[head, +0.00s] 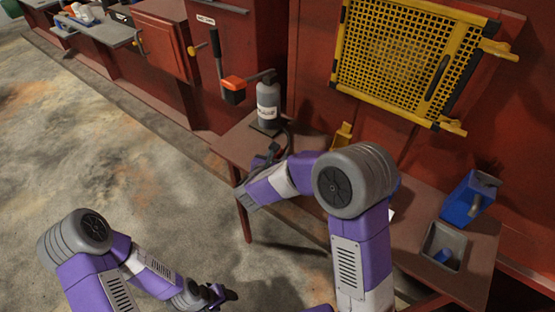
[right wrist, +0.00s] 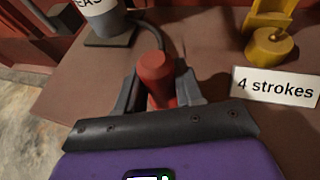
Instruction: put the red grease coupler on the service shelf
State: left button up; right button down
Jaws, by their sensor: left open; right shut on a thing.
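The red grease coupler (right wrist: 157,75) stands upright between the fingers of my right gripper (right wrist: 160,92) in the right wrist view. The gripper is shut on it, over the brown worktop (right wrist: 215,60). A dark hose (right wrist: 150,30) runs behind the coupler toward the grey grease canister (right wrist: 108,25). In the head view my right gripper (head: 268,157) is just below the canister (head: 268,103), and the coupler is hidden there. My left gripper (head: 226,293) is open, low over the floor, away from the worktop. I cannot tell which surface is the service shelf.
A "4 strokes" card (right wrist: 276,86) and a yellow object (right wrist: 270,45) are right of the coupler. A blue box (head: 468,198) and a grey tray (head: 462,257) are at the worktop's right. A yellow mesh guard (head: 405,60) hangs above. A grey shelf (head: 108,35) with items is far left.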

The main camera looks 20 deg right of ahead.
jog(key=shift+r, duration=0.15)
jog(key=shift+f, duration=0.25)
jog(key=c, duration=0.7)
grip_release()
jog(key=shift+r, duration=0.15)
